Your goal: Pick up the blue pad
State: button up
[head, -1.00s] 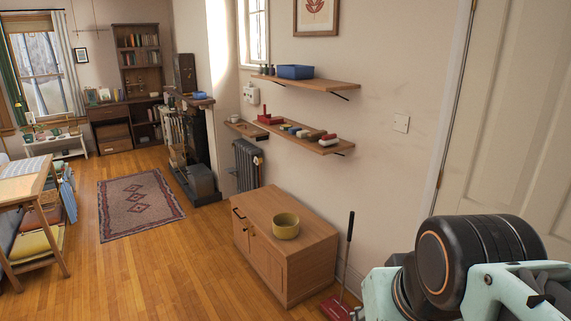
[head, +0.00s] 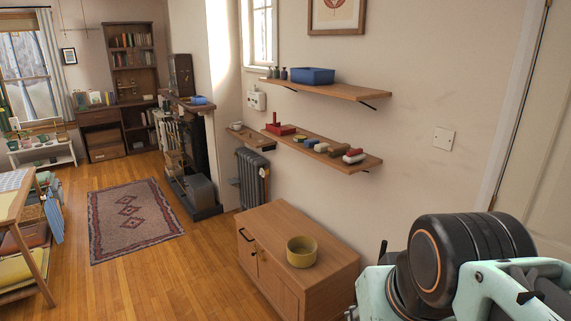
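A small blue item (head: 311,142), which looks like the blue pad, lies on the lower wall shelf (head: 352,166). It sits in a row of small pads, between a yellow-green one (head: 300,138) and a pale one (head: 321,147). It is too small here to tell its exact shape. Part of my arm shows at the lower right, in front of the wall and well apart from the shelf. My gripper's fingers are not in view.
Farther right in the row are brown, red and white pads; a red tray (head: 281,130) stands at its left. The upper shelf (head: 350,90) above holds a blue bin (head: 311,76). Below stands a wooden cabinet (head: 330,262) with a yellow bowl (head: 301,252). Floor left of it is clear.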

aim_at(310, 143)
jog(key=i+j+z, duration=0.1)
jog(key=j, duration=0.25)
jog(key=i+j+z, duration=0.15)
jog(key=i+j, duration=0.15)
jog(key=i+j+z, duration=0.1)
jog(key=j, duration=0.3)
jog(key=i, duration=0.05)
